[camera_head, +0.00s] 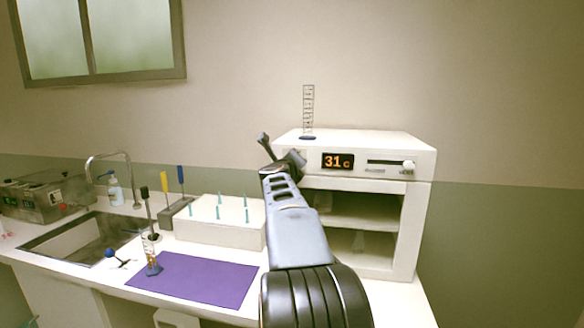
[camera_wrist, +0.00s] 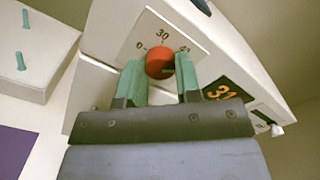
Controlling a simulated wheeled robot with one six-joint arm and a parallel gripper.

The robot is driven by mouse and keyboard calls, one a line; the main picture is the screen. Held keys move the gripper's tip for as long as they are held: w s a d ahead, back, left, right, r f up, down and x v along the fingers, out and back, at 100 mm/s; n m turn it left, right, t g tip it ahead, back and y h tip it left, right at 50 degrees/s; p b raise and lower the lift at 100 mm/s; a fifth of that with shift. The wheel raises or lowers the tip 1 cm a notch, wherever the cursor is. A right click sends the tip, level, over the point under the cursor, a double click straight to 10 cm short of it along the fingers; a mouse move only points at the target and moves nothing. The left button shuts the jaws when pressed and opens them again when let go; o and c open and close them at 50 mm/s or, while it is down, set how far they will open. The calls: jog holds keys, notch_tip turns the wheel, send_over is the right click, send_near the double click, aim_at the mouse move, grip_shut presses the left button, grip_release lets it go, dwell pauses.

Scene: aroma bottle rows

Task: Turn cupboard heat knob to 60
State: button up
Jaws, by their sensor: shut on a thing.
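The white cupboard (camera_head: 417,215) stands on the counter at the right, with a lit display (camera_head: 338,161) that reads 31 and a small letter. The red heat knob (camera_wrist: 159,62) is on its upper front panel in the wrist view, with 0 and 30 legible beside it and a third number partly covered. My gripper (camera_wrist: 160,72) has its green fingers on either side of the knob and is shut on it. In the head view my arm hides the knob.
A slider (camera_head: 408,165) is on the cupboard front, right of the display. A measuring cylinder (camera_head: 308,112) stands on the cupboard top. A white peg block (camera_head: 222,232), a purple mat (camera_head: 195,280) and a sink (camera_head: 82,238) lie to the left.

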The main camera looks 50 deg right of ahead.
jog(key=shift+m+b, duration=1.2)
jog(key=shift+m, duration=2.3)
jog(key=o, duration=0.9)
jog(key=b+v, duration=0.1)
jog(key=v, duration=1.2)
jog(key=shift+s+a+b, duration=0.25)
jog(key=shift+a+b, duration=0.1)
jog(key=shift+b, duration=0.05)
